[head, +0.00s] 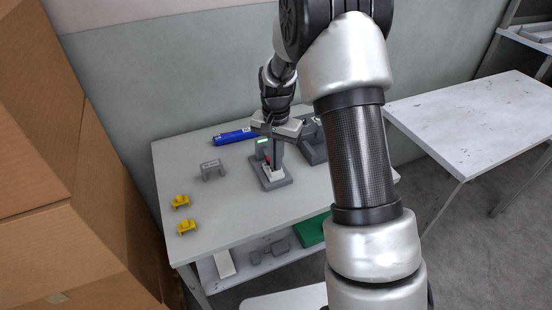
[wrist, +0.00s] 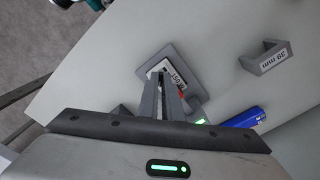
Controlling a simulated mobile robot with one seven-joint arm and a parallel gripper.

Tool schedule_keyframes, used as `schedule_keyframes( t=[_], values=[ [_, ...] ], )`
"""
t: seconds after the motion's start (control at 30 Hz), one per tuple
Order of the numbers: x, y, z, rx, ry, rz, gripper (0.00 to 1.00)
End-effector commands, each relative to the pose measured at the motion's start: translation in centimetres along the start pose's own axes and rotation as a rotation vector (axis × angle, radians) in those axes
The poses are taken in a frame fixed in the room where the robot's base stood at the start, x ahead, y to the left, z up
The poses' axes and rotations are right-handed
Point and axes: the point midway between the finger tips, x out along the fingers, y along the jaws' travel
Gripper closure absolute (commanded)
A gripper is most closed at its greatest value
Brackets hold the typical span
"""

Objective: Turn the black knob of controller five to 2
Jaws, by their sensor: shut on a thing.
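My gripper (head: 275,163) points down over a device with a grey base plate (head: 283,183), near the middle of the table. In the wrist view my gripper's fingertips (wrist: 163,76) are close together at the device's white, labelled block (wrist: 173,78). They are shut on a small dark part there, which I take for the black knob; the fingers hide most of it. A small red part shows beside the fingers. A green-lit display (head: 263,142) stands behind the device. No controller number is readable, and the knob's setting is hidden.
A blue object (head: 233,136) lies behind on the table (head: 185,155). A grey bracket marked 39 mm (wrist: 264,58) stands to the left in the head view, with two yellow pieces (head: 181,202) nearer. Another grey device (head: 313,145) stands close right. Cardboard boxes (head: 60,150) rise at left.

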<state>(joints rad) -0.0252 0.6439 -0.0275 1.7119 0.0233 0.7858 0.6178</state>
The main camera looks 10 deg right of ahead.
Motion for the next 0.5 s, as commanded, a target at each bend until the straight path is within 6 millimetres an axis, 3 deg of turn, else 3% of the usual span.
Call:
schedule_keyframes(
  t=[0.5],
  values=[
    [0.0,-0.02,0.01,-0.058,0.0,0.0,1.0]
  ],
)
